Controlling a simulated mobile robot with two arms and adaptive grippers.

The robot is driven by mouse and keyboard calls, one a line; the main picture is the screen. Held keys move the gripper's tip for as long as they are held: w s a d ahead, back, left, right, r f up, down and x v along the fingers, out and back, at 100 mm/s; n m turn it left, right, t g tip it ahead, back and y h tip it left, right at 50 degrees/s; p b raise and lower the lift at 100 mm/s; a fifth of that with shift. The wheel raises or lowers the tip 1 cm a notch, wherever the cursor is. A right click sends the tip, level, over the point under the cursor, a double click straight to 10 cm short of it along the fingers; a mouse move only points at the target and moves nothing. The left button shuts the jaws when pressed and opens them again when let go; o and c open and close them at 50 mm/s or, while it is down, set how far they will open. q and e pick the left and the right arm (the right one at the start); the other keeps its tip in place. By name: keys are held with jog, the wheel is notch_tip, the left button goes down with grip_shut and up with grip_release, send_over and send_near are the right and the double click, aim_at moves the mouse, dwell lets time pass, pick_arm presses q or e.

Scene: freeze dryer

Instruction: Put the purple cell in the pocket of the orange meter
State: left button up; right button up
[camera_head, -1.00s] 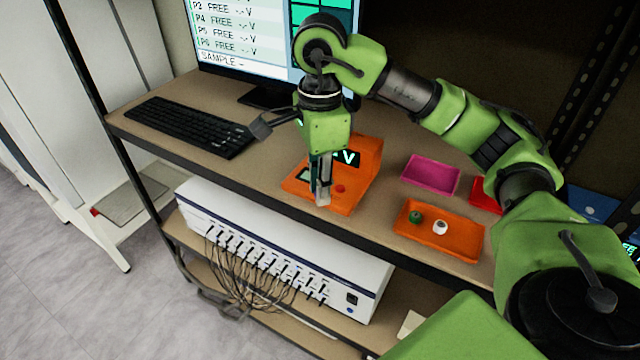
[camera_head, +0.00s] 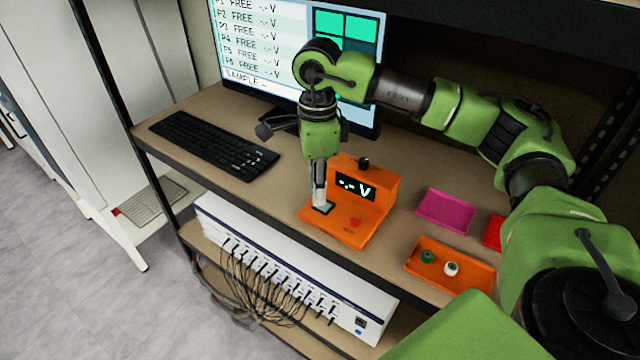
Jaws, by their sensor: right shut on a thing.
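The orange meter (camera_head: 375,209) stands on the bench, with a dark display reading "-.- V" and a red button. Its pocket, a dark pad with a green edge (camera_head: 326,209), is at the front left of its base. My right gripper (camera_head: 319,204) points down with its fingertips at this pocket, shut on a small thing. That thing is mostly hidden by the fingers and its colour cannot be made out; no purple cell shows elsewhere. Whether it touches the pocket floor, I cannot tell. My left gripper is not in view.
An orange tray (camera_head: 462,279) holds a green cell (camera_head: 427,257) and a white cell (camera_head: 451,268). An empty magenta tray (camera_head: 445,210) and a red tray (camera_head: 492,232) are nearby. A keyboard (camera_head: 213,144) and a monitor (camera_head: 290,45) stand behind. A cabled white unit (camera_head: 300,275) sits below.

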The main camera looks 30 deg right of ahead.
aim_at(323, 207)
jog(key=shift+m, duration=0.9)
jog(key=shift+w+d+f+p, duration=0.45)
jog(key=shift+w+d+p, duration=0.1)
jog(key=shift+w+d, duration=0.25)
jog(key=shift+w+d+f+p, duration=0.4)
jog(key=shift+w+d+p, duration=0.15)
jog(key=shift+w+d, duration=0.25)
jog(key=shift+s+f+b, duration=0.15)
jog(key=shift+f+b, duration=0.9)
jog(key=shift+f, duration=1)
pick_arm(q)
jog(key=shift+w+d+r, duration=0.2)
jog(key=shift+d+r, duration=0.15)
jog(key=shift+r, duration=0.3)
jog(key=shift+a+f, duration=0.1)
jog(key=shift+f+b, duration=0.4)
jog(key=shift+b, duration=0.1)
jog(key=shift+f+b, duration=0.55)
jog(key=shift+b, duration=0.05)
pick_arm(e)
jog(key=shift+f, duration=0.6)
jog(key=shift+r, duration=0.15)
